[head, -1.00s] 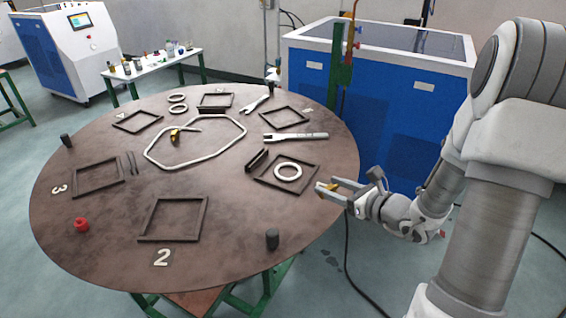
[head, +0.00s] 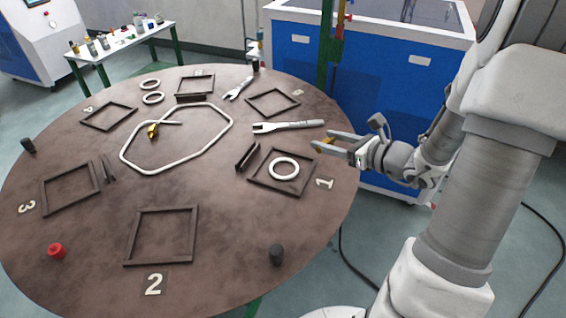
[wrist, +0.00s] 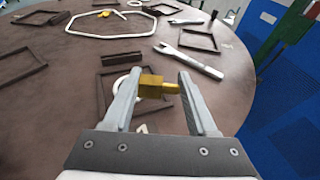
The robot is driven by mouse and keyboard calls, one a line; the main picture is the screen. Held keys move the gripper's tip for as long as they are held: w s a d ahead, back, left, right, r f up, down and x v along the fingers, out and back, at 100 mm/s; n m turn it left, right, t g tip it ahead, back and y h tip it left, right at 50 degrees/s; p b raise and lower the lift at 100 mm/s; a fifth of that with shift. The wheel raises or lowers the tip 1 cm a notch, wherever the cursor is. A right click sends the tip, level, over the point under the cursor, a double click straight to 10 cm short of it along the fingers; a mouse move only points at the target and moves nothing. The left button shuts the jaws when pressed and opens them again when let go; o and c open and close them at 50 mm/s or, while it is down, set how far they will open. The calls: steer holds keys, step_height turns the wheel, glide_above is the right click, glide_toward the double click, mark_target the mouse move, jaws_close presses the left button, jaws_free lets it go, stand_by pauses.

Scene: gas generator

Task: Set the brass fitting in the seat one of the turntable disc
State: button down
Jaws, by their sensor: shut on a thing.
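My gripper (head: 325,141) is shut on the brass fitting (head: 325,147), near the disc's right edge. In the wrist view the fitting (wrist: 152,86) sits crosswise between the two fingers, its wide block to the left and its narrow stub to the right. The turntable disc (head: 215,235) is large, round and brown. Seat one (head: 270,188) is a dark square frame beside the label "1" (head: 324,183), with a white ring (head: 284,169) lying inside it. My gripper is up and right of seat one in the head view, apart from it. The wrist view partly hides this seat behind the fingers.
A dark upright bracket (head: 247,157) stands at seat one's left. A wrench (head: 285,127) lies behind it, and a dark peg (head: 276,254) stands in front. Another brass piece (head: 153,131) lies by a bent white tube (head: 190,157). A blue machine (head: 385,85) stands behind my arm.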

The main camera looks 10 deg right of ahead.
glide_above(286, 168)
step_height(286, 168, down, 6)
steer(key=shift+s+f+b, duration=0.1)
steer(key=shift+f+b, duration=0.1)
steer(key=shift+b, duration=0.15)
step_height(286, 168, down, 4)
steer(key=shift+r, duration=0.25)
steer(key=shift+d+f, duration=0.1)
steer(key=shift+f, duration=0.2)
steer(key=shift+s, duration=0.1)
